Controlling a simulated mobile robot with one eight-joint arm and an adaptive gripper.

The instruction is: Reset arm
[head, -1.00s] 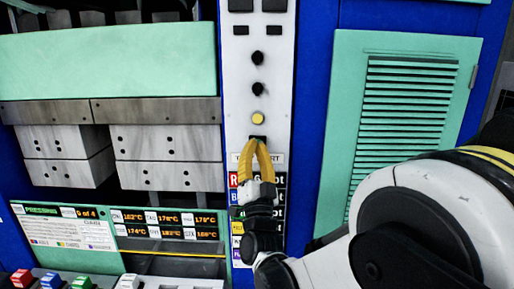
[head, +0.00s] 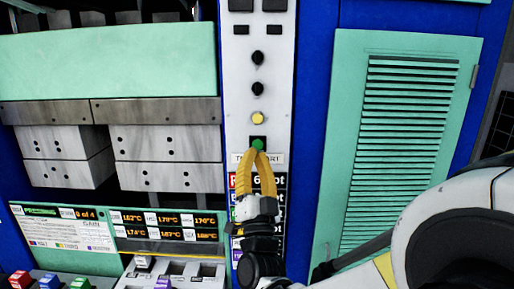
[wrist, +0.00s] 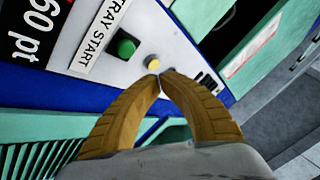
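My gripper (head: 258,152) is shut and empty, its two yellow fingers meeting at the tips. In the head view it is in front of the white control column (head: 258,190), just below the green button (head: 258,144). The wrist view shows my fingertips (wrist: 160,75) too, with the green button (wrist: 125,46) to their left, beside the "TRAY START" label (wrist: 102,36). The fingertips look apart from the green button. A yellow button (head: 258,118) sits above the green one. My arm comes in from the lower right.
The press (head: 108,60) with its metal blocks stands at the left. Below it are a display panel (head: 168,225), coloured blocks (head: 48,281) and a pale slotted tray (head: 205,270). A green louvred door (head: 350,100) is at the right of the column.

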